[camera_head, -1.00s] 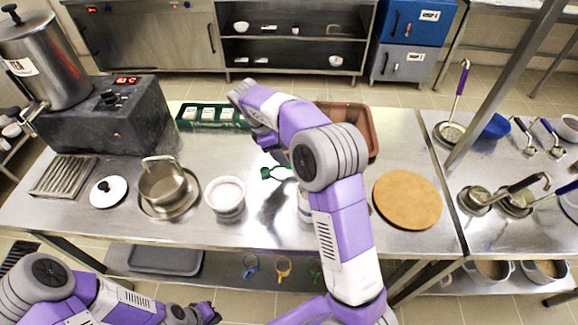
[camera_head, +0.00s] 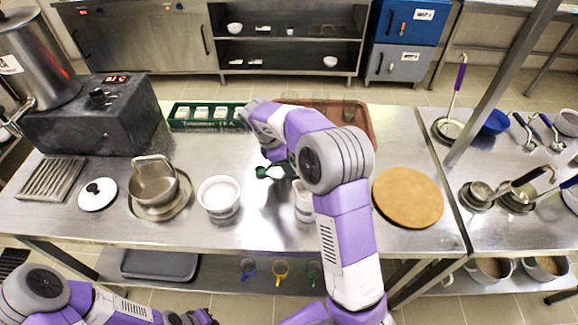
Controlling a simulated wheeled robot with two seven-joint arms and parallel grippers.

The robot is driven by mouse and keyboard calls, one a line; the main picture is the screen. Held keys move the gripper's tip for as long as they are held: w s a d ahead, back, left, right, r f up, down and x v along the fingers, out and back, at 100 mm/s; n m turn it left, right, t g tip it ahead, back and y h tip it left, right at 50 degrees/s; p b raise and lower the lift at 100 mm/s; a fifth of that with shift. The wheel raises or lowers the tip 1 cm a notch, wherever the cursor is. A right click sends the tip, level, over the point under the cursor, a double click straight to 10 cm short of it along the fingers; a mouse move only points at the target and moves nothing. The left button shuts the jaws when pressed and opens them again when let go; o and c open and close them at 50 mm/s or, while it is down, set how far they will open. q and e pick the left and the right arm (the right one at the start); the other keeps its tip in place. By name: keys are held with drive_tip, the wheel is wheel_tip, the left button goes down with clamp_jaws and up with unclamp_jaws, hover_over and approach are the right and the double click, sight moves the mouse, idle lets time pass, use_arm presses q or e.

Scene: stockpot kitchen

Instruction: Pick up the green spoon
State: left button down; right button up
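The green spoon (camera_head: 262,172) lies on the steel table, left of my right forearm; its right end is hidden by my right arm and gripper. My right gripper (camera_head: 284,166) is low over the table at the spoon's right end. My own arm covers most of it, so whether its fingers are open, or touching the spoon, cannot be seen. My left gripper (camera_head: 203,317) is at the bottom edge of the view, in front of the table and far from the spoon; its fingers are not clear.
A white tub (camera_head: 220,211) and a white canister (camera_head: 304,214) stand nearer the front edge. A steel pot (camera_head: 154,186) is at left, a green crate (camera_head: 179,123) and a brown tray (camera_head: 372,134) behind, and a round board (camera_head: 407,198) at right.

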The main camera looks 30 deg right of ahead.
clamp_jaws()
wheel_tip(320, 180, up, 10)
drive_tip(key=p, duration=0.3)
drive_tip(key=shift+p, duration=0.3)
